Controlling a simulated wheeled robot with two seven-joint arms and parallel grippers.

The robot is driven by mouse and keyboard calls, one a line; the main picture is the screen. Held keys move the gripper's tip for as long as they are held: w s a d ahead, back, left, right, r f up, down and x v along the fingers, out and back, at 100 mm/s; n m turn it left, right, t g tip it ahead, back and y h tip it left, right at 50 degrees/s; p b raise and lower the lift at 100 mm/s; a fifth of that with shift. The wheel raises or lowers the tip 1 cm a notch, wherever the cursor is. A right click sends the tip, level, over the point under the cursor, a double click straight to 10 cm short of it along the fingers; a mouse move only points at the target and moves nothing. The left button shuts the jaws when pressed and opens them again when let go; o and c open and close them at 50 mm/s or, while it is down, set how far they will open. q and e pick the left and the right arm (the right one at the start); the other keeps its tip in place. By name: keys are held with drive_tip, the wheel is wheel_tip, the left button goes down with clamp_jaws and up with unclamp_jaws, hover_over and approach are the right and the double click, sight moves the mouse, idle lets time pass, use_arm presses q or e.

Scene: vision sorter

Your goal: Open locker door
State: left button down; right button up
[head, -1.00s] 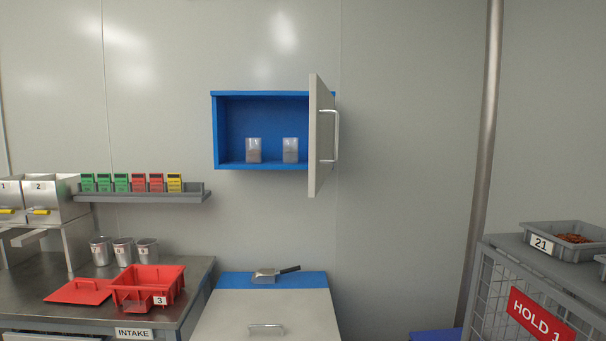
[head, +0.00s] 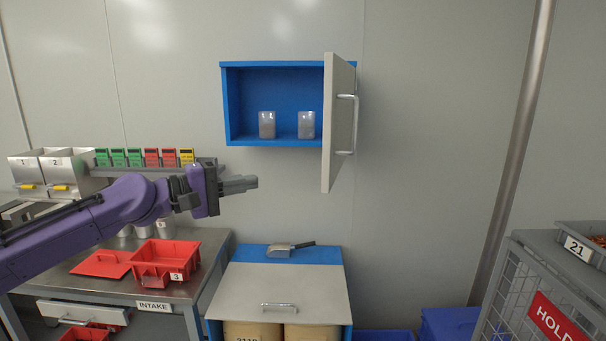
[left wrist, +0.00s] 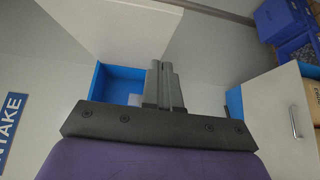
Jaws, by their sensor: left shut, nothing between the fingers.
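The blue wall locker (head: 225,105) hangs on the back wall, with its interior exposed. Its pale door (head: 338,125) is swung out from the right side, roughly square to the wall. A silver bar handle (head: 355,125) is on the door's right-hand face. My left gripper (head: 252,183) is shut and empty, pointing right, below and left of the door in the head view and apart from it. Its closed fingers also show in the left wrist view (left wrist: 165,78). My right gripper is not in view.
Two clear containers (head: 267,125) stand inside the locker. Below is a blue cabinet with a pale handled panel (head: 300,283) and a scoop (head: 280,251) on top. The intake bench (head: 210,250) holds red trays. A wire cage (head: 520,285) stands at right.

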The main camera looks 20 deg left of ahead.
use_arm(q)
drive_tip(key=r, duration=0.1)
approach(323, 169)
drive_tip(key=w+d, duration=0.3)
drive_tip(key=w, duration=0.3)
drive_tip(key=shift+s+d+f, duration=0.2)
drive_tip(key=shift+d, duration=0.1)
drive_tip(key=shift+a+f, duration=0.1)
